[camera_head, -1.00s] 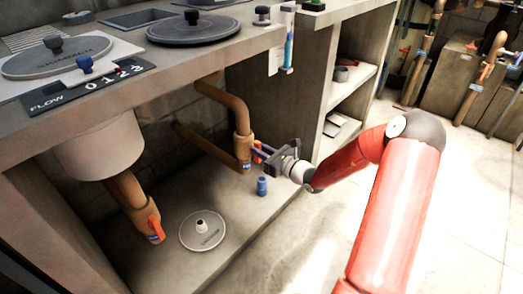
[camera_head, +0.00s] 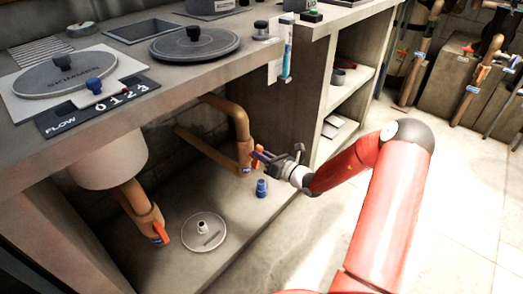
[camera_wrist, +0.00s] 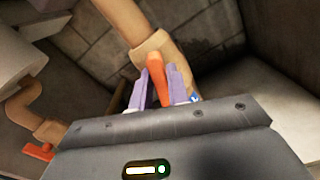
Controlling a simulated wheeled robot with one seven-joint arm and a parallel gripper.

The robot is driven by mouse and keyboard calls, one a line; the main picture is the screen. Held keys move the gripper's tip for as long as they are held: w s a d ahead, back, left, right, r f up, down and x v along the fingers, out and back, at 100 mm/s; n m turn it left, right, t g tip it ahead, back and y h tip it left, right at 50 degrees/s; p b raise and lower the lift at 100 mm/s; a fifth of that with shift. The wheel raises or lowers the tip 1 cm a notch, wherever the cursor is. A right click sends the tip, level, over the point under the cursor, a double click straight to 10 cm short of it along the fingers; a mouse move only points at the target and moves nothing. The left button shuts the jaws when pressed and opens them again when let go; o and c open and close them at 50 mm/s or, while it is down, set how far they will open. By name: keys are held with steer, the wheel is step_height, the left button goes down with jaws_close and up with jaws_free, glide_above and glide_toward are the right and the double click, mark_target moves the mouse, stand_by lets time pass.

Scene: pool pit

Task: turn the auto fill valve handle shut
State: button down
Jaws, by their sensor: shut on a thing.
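A brown pipe (camera_head: 242,130) comes down under the counter and carries a valve with an orange-red handle (camera_wrist: 156,78). My gripper (camera_head: 262,157) is at this valve, and its purple fingers stand on both sides of the handle in the wrist view. It is shut on the handle. A small blue label (camera_wrist: 194,97) sits beside the valve; its text is too small to read. In the head view the fingers partly hide the handle. A second valve handle (camera_head: 161,233), also orange-red, is on the left pipe, apart from my gripper.
A blue fitting (camera_head: 262,188) and a round grey lid (camera_head: 204,241) stand on the ledge below the pipes. The counter (camera_head: 110,120) overhangs the valves. Shelves (camera_head: 345,100) stand to the right. Open floor (camera_head: 470,210) lies at the right.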

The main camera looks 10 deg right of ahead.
steer(key=shift+w+d+f+m+p, duration=0.1)
steer(key=shift+f+m+p, duration=0.25)
steer(key=shift+m, duration=1.85)
steer(key=shift+d+f+m+p, duration=0.1)
steer(key=shift+f+m+p, duration=0.25)
steer(key=shift+m, duration=1.85)
steer(key=shift+w+d+f+m+p, duration=0.1)
steer(key=shift+f+m+p, duration=0.25)
steer(key=shift+m, duration=1.85)
steer(key=shift+s+a+m, duration=0.1)
steer(key=shift+m, duration=0.2)
steer(key=c, duration=1.6)
jaws_free()
steer(key=shift+o, duration=1.1)
steer(key=shift+r, duration=0.15)
